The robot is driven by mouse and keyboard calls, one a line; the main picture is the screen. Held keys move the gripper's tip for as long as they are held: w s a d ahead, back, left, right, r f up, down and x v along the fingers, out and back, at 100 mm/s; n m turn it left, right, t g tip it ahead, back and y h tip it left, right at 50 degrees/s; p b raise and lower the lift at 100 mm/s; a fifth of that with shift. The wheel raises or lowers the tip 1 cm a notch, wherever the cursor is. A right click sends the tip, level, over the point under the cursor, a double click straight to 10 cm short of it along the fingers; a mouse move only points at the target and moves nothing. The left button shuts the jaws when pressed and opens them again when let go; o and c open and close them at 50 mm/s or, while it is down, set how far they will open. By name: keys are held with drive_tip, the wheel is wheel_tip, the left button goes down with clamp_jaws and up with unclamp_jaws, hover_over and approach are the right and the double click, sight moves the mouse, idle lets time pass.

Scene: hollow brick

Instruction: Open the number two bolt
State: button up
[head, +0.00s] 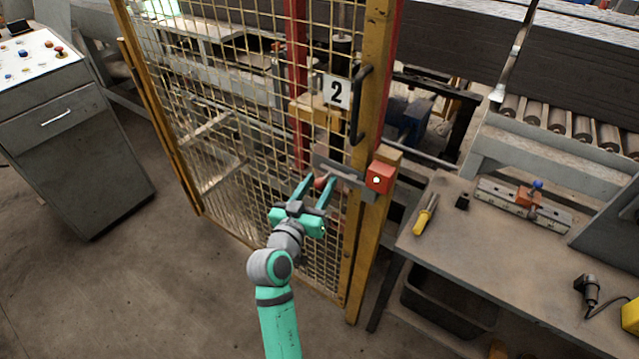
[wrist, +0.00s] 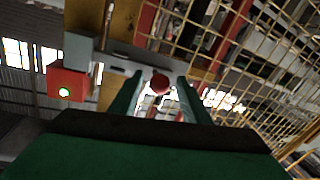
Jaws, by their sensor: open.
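The bolt (head: 340,172) is a grey metal bar on a plate across the edge of the yellow mesh gate (head: 240,115), below the white number 2 sign (head: 337,92). Its red knob (head: 320,182) lies near my gripper's fingertips. My gripper (head: 318,183) is open, with its teal fingers pointing at the knob. In the wrist view the red knob (wrist: 160,84) shows between the fingertips (wrist: 158,88); I cannot tell whether either finger touches it. A red box (head: 380,177) with a white light sits at the bolt's right end. In the wrist view its light looks green (wrist: 64,92).
A black handle (head: 361,104) stands above the bolt on the yellow gate frame. A workbench (head: 460,240) with a yellow-handled tool (head: 425,214) is on the right. A control cabinet (head: 75,140) stands at left. The floor (head: 150,270) between is clear.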

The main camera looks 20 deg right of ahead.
drive_tip(key=shift+w+d, duration=0.25)
clamp_jaws()
drive_tip(key=w+a, duration=0.2)
drive_tip(key=shift+w+a, duration=0.2)
drive_tip(key=shift+w, duration=0.2)
unclamp_jaws()
